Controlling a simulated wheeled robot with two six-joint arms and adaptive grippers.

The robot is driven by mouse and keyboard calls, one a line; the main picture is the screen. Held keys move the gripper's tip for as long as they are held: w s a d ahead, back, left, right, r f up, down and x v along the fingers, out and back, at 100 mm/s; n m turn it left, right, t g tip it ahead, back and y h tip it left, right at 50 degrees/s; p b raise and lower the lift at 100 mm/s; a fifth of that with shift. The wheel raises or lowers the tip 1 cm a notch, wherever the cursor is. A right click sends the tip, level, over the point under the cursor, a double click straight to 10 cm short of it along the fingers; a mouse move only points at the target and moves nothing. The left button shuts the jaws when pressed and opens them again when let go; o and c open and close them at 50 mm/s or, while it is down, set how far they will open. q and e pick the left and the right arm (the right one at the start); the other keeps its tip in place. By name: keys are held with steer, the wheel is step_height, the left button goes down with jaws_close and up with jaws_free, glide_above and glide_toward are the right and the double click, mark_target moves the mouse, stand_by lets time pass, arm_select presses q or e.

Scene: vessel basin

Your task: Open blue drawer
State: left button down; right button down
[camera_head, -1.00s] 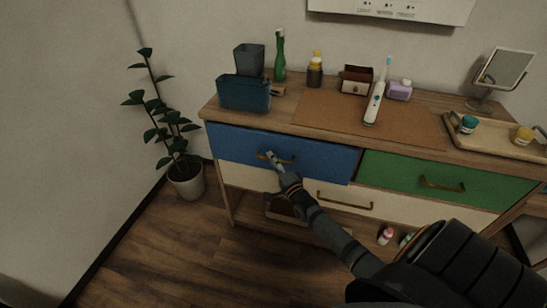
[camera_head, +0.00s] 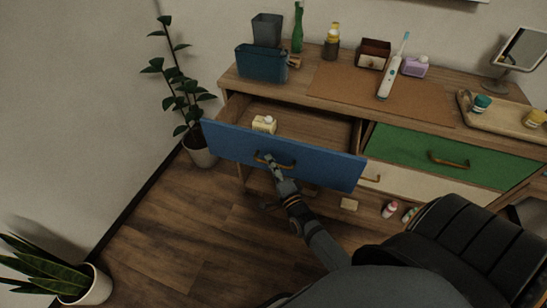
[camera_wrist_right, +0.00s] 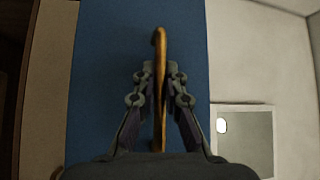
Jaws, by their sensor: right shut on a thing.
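The blue drawer (camera_head: 325,167) stands pulled out from the left side of the wooden dresser, its inside showing from above. A small pale yellow bottle (camera_head: 264,124) lies or stands inside it near the left. My right gripper (camera_head: 270,160) is shut on the drawer's brass handle (camera_head: 288,166). In the right wrist view the fingers (camera_wrist_right: 160,80) close on both sides of the handle (camera_wrist_right: 161,50) against the blue front (camera_wrist_right: 100,60). My left gripper is not in view.
The closed green drawer (camera_head: 410,150) is to the right. The dresser top holds a teal box (camera_head: 262,64), an electric toothbrush (camera_head: 390,75) and a tray (camera_head: 475,110). Potted plants stand left (camera_head: 200,150) and front left (camera_head: 95,290). Small bottles (camera_head: 390,209) lie on the floor below.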

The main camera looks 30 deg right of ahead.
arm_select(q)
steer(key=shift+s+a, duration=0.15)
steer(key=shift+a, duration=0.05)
arm_select(e)
steer(key=shift+s, duration=0.1)
steer(key=c, duration=1.4)
jaws_free()
steer(key=s+f, duration=0.1)
steer(key=s, duration=1)
steer(key=shift+s+a+f, duration=0.35)
steer(key=shift+s+a, duration=0.05)
steer(key=shift+a, duration=0.05)
